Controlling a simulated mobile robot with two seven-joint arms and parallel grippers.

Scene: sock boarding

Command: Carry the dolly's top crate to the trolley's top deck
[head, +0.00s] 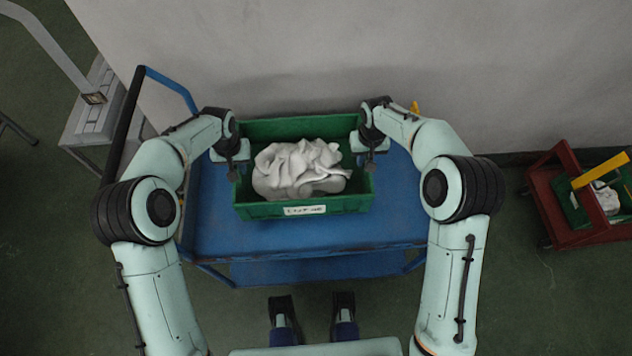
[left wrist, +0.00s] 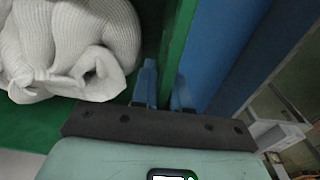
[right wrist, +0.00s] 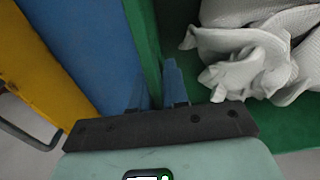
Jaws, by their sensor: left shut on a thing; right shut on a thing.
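A green crate (head: 308,208) holds a heap of white socks (head: 298,168) and has a white label on its near wall. It is at the blue top deck (head: 300,238) of the trolley; I cannot tell if it rests on it. My left gripper (head: 236,168) is shut on the crate's left wall, which shows in the left wrist view (left wrist: 178,45). My right gripper (head: 370,160) is shut on the crate's right wall, also in the right wrist view (right wrist: 143,40). The red dolly (head: 552,208) stands at the far right with another green crate (head: 577,212) on it.
A grey wall (head: 330,50) runs close behind the trolley. The trolley's black-and-blue handle (head: 122,130) rises at its left end. A yellow bar (head: 600,170) shows over the dolly. A grey stand (head: 95,115) is at the left. The deck's front strip is bare.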

